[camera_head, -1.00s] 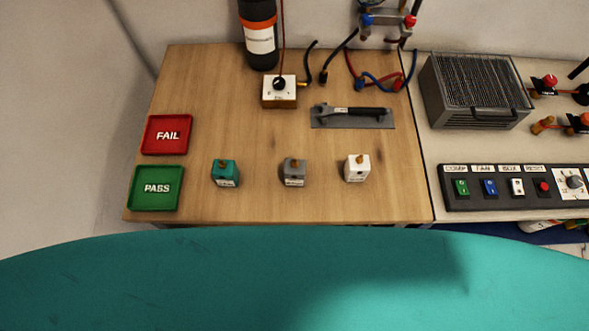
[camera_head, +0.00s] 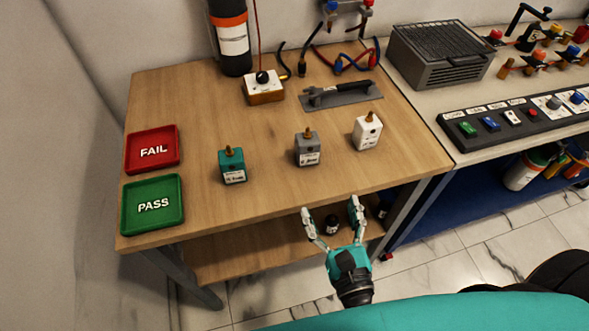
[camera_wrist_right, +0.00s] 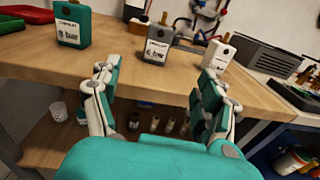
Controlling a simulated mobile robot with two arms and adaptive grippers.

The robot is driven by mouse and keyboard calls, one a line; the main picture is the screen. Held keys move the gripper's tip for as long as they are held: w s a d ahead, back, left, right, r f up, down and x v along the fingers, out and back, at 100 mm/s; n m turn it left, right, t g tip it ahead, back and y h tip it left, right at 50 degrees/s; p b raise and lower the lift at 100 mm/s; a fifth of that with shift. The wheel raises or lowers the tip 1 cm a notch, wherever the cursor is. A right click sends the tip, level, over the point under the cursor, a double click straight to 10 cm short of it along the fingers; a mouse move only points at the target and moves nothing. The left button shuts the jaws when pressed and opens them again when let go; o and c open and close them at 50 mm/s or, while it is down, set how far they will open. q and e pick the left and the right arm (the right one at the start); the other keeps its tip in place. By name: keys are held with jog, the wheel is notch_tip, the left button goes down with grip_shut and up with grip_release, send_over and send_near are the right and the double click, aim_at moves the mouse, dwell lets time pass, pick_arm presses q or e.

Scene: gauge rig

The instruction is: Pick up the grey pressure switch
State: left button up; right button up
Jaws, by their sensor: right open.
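The grey pressure switch (camera_head: 307,148) stands upright on the wooden table, between a teal switch (camera_head: 232,166) and a white switch (camera_head: 367,131). It has a brass fitting on top and a white label on its front. My right gripper (camera_head: 333,214) is open and empty, in front of the table's front edge and short of the grey switch. In the right wrist view the grey switch (camera_wrist_right: 157,46) shows beyond and between the open fingers (camera_wrist_right: 160,85), apart from them. My left gripper is not in view.
A red FAIL tray (camera_head: 152,150) and a green PASS tray (camera_head: 153,205) lie at the table's left. A small gauge box (camera_head: 264,88) and a wrench on a grey plate (camera_head: 343,95) are behind the switches. Bottles stand on a lower shelf (camera_head: 255,251).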

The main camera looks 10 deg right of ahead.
jog(key=w+r+p, duration=0.1)
jog(key=w+r, duration=0.1)
jog(key=p, duration=0.2)
send_near(310, 152)
jog(key=w, duration=0.2)
jog(key=w+p, duration=0.1)
jog(key=w, duration=0.3)
jog(key=shift+w+d+p, duration=0.15)
jog(key=shift+d+p, duration=0.25)
jog(key=shift+w, duration=0.5)
jog(key=w, duration=0.2)
jog(key=w+p, duration=0.1)
jog(key=w, duration=0.1)
jog(key=shift+w+a, duration=0.2)
jog(key=shift+a, duration=0.05)
jog(key=shift+w+f, duration=0.15)
jog(key=shift+w, duration=0.2)
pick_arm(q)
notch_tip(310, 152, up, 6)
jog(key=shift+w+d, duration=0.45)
pick_arm(e)
jog(key=shift+s, duration=0.1)
jog(key=shift+c, duration=0.3)
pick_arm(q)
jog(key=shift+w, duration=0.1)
pick_arm(e)
jog(key=c, duration=1.4)
